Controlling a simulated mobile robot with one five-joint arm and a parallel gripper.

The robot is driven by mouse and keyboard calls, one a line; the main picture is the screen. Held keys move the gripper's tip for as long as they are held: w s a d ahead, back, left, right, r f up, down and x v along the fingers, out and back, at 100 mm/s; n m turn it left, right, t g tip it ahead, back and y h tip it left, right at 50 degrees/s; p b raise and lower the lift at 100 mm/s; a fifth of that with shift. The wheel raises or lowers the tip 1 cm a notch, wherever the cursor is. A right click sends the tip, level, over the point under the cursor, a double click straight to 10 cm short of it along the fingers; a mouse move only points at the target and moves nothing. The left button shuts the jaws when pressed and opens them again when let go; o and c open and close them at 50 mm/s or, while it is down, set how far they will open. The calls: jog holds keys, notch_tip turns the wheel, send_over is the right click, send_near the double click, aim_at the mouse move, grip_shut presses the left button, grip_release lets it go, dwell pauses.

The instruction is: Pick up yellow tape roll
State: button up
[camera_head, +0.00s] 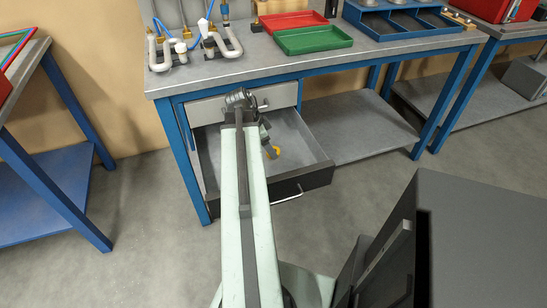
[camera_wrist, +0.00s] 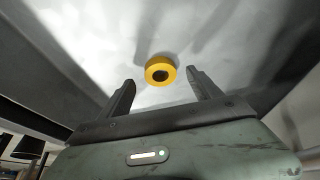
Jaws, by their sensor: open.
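The yellow tape roll (camera_wrist: 151,74) lies on the light grey floor of an open drawer. In the wrist view it shows just beyond my fingertips, roughly between their lines, with its dark centre hole visible. In the head view a small part of the tape roll (camera_head: 276,150) shows inside the drawer (camera_head: 312,150), beside my arm. My gripper (camera_wrist: 161,82) is open and empty, one finger on each side, apart from the roll. In the head view my arm reaches over the drawer and hides part of it.
The drawer hangs pulled out under a blue-legged workbench (camera_head: 370,52). Its dark front (camera_head: 310,182) and side walls bound the space. A red tray (camera_head: 292,20) and a green tray (camera_head: 313,39) stand on the benchtop. White coiled pipes (camera_head: 225,44) stand at its left. A lower shelf (camera_head: 350,130) is bare.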

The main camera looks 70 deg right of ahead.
jog(key=b+x, duration=0.1)
jog(key=x, duration=0.1)
jog(key=shift+f, duration=0.4)
jog(key=shift+r, duration=0.2)
jog(key=c, duration=1.4)
jog(key=shift+r, duration=0.1)
notch_tip(320, 180, up, 10)
jog(key=p, duration=1)
